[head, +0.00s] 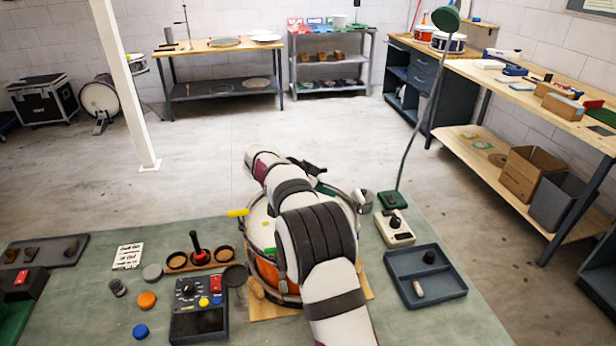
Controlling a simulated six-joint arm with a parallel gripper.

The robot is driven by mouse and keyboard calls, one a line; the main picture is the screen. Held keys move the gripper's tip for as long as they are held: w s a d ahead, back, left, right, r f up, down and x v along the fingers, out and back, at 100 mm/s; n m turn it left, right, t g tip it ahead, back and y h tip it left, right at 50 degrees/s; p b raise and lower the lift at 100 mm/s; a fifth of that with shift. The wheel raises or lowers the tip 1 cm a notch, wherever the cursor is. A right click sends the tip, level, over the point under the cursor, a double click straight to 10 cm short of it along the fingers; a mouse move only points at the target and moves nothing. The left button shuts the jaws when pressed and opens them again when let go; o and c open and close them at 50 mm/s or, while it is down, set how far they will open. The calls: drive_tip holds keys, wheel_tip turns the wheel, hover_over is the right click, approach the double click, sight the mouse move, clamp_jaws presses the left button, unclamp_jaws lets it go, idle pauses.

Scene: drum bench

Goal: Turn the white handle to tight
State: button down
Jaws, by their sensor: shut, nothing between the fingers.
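An orange drum (264,272) with a pale head and metal rim stands on a wooden board on the green-grey bench. A yellow handle (238,212) sticks out at its left rim, and a green one (270,251) is at the front left. I cannot clearly pick out the white handle; my arm covers much of the drum's middle and right side. A grey-white fitting (361,199) shows by the right rim, too small to identify. My gripper (316,168) shows as a small dark shape beyond the arm, over the drum's far side, shut and empty. Contact with the drum cannot be seen.
A control box (197,312) with knobs and a wooden cup rack (200,262) stand left of the drum. A beige box (395,229), a dark tray (425,292) and a tall green lamp (446,18) stand on the right. Loose caps lie at the front left.

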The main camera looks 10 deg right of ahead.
drive_tip(key=c, duration=1.6)
unclamp_jaws()
drive_tip(key=a+r, duration=0.2)
drive_tip(key=a, duration=0.1)
drive_tip(key=a+r, duration=0.3)
drive_tip(key=shift+r, duration=0.2)
drive_tip(key=c, duration=1.3)
unclamp_jaws()
drive_tip(key=shift+a+r, duration=0.2)
drive_tip(key=shift+r, duration=0.15)
drive_tip(key=shift+c, duration=0.2)
drive_tip(key=o, duration=0.5)
wheel_tip(320, 180, up, 4)
drive_tip(key=shift+w+f, duration=0.1)
drive_tip(key=shift+c, duration=0.2)
drive_tip(key=d+r+n+t+y, duration=0.1)
drive_tip(key=d+r+n+t, duration=0.15)
drive_tip(key=d, duration=0.65)
drive_tip(key=d+r+n+t, duration=0.1)
drive_tip(key=d+n+t, duration=0.25)
drive_tip(key=d, duration=0.45)
drive_tip(key=s+f+n+t+y, duration=0.3)
drive_tip(key=s+n+y, duration=0.3)
drive_tip(key=s, duration=0.5)
drive_tip(key=y, duration=0.1)
approach(356, 192)
drive_tip(key=x, duration=1.2)
drive_tip(key=shift+s+d+f, duration=0.2)
drive_tip(key=shift+d+f, duration=0.05)
drive_tip(key=shift+f, duration=0.05)
